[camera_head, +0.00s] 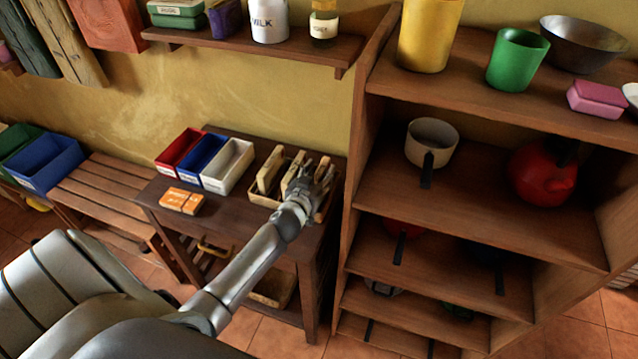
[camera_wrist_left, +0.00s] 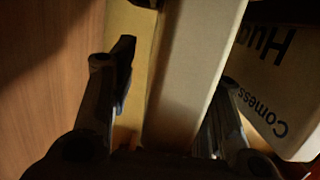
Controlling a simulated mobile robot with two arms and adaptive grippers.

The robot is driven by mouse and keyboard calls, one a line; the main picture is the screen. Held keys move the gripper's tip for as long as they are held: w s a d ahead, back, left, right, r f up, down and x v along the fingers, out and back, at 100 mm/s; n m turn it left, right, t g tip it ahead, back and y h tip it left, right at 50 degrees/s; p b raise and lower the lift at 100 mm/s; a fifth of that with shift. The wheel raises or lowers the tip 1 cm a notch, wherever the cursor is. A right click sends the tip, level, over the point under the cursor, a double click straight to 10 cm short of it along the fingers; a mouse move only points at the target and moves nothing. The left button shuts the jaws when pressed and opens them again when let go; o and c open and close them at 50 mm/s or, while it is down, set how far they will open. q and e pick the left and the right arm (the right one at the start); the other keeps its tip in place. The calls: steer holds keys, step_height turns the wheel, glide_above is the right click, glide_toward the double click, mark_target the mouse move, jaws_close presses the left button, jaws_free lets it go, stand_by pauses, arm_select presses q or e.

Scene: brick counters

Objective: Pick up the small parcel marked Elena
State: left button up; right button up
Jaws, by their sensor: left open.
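Several small cream parcels stand on edge in a wooden tray (camera_head: 263,201) on the dark side table. One parcel (camera_head: 270,170) stands at the tray's left, and others are partly behind my left gripper (camera_head: 318,180). In the left wrist view, my left gripper (camera_wrist_left: 176,68) is open, with a narrow parcel edge (camera_wrist_left: 190,80) between its fingers. Contact cannot be told. Another parcel (camera_wrist_left: 265,80), lettered "Hu" and "Comess", stands right of the right finger. I cannot read the name Elena on any parcel. My right gripper is not in view.
Red (camera_head: 181,150), blue (camera_head: 203,160) and white (camera_head: 228,166) bins stand left of the tray, behind an orange box (camera_head: 181,200). A tall shelf unit (camera_head: 352,190) rises close on the right. A wall shelf (camera_head: 250,43) with jars hangs above.

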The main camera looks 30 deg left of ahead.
arm_select(q)
steer(key=shift+w, duration=0.1)
jaws_close()
stand_by(0.3)
